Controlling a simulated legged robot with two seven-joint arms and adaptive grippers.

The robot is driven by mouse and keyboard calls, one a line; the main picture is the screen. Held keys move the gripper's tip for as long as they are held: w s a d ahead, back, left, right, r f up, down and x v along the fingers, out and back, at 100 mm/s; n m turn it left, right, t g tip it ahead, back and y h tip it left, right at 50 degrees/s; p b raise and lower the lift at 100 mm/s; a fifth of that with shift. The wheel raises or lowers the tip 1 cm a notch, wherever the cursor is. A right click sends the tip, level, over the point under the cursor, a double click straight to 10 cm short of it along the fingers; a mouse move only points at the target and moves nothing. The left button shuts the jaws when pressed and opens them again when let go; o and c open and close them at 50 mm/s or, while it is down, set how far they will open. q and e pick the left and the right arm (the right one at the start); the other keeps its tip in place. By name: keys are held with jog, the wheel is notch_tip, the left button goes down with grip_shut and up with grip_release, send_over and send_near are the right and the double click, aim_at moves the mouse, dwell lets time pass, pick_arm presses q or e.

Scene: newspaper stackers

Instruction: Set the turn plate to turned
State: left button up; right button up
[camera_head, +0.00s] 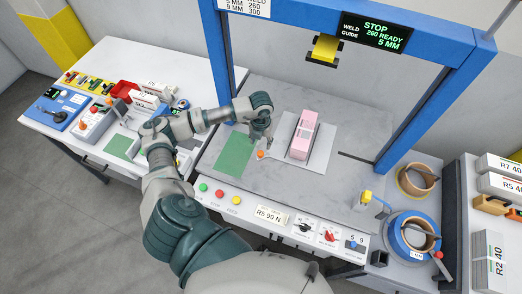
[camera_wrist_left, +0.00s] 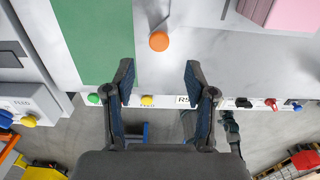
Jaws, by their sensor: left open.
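A light grey plate, which looks like the turn plate (camera_head: 322,158), lies on the grey machine table under a pink stack (camera_head: 303,134). A lever with an orange knob (camera_head: 261,154) sticks out from its left side. The knob shows in the left wrist view (camera_wrist_left: 159,41) just beyond my fingertips, roughly centred between them. My left gripper (camera_head: 264,141) is open and empty above and close to the knob; I see no contact. The pink stack's corner (camera_wrist_left: 290,15) shows at the top right of the wrist view. My right gripper is not in view.
A green mat (camera_head: 235,153) lies left of the knob. Green, red and yellow buttons (camera_head: 219,194) line the table's front edge. A blue frame (camera_head: 425,100) with a yellow weld head (camera_head: 325,48) stands over the table. Tape rolls (camera_head: 411,230) stand at the right.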

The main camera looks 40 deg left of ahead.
aim_at(260, 152)
pick_arm(q)
notch_tip(260, 152, down, 7)
jog(key=shift+a+r, duration=0.15)
jog(key=shift+r, duration=0.05)
jog(key=shift+f, duration=0.55)
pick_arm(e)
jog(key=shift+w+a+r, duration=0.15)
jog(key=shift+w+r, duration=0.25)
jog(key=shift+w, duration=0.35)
pick_arm(q)
grip_shut()
